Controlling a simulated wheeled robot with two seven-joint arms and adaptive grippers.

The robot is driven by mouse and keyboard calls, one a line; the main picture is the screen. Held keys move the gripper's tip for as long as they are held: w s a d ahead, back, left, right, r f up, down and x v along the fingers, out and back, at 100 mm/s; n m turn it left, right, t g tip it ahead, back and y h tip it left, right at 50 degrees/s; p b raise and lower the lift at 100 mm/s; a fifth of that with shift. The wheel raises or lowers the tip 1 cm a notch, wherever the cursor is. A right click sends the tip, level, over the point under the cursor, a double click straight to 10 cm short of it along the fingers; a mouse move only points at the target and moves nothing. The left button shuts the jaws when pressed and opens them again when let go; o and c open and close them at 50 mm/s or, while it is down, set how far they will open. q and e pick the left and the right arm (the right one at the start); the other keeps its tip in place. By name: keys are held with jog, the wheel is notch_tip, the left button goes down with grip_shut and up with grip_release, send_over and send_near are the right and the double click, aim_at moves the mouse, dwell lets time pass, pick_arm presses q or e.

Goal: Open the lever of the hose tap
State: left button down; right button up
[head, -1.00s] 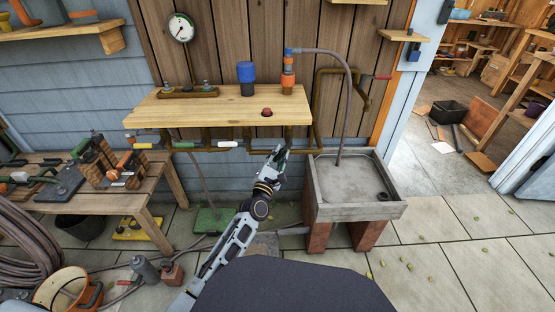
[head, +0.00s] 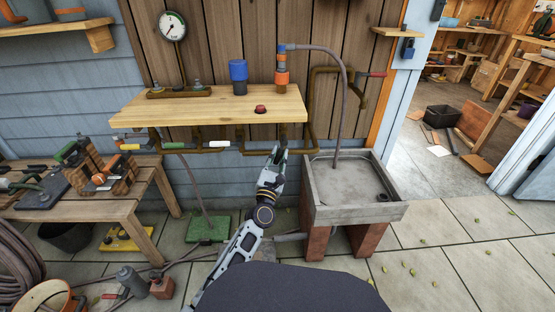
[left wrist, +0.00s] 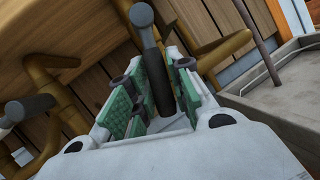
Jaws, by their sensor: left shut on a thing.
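My left gripper (head: 277,156) is under the front edge of the wooden shelf, left of the sink. In the left wrist view its green-padded fingers (left wrist: 160,90) are shut on a dark grey lever (left wrist: 150,45) with a rounded end. The lever stands between the pads, slightly tilted. In the head view my gripper hides most of this lever. Other levers on the pipe under the shelf have yellow (head: 130,147), green (head: 174,145) and white (head: 220,145) sleeves. I cannot tell from a label which is the hose tap's. My right gripper is not in view.
The hose runs into the stone sink (head: 350,214). A red-handled lever (head: 372,74) is on the wall pipe.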

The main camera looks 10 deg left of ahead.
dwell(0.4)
pick_arm(q)
jog(key=c, duration=1.3)
grip_release()
jog(key=shift+v, duration=6)
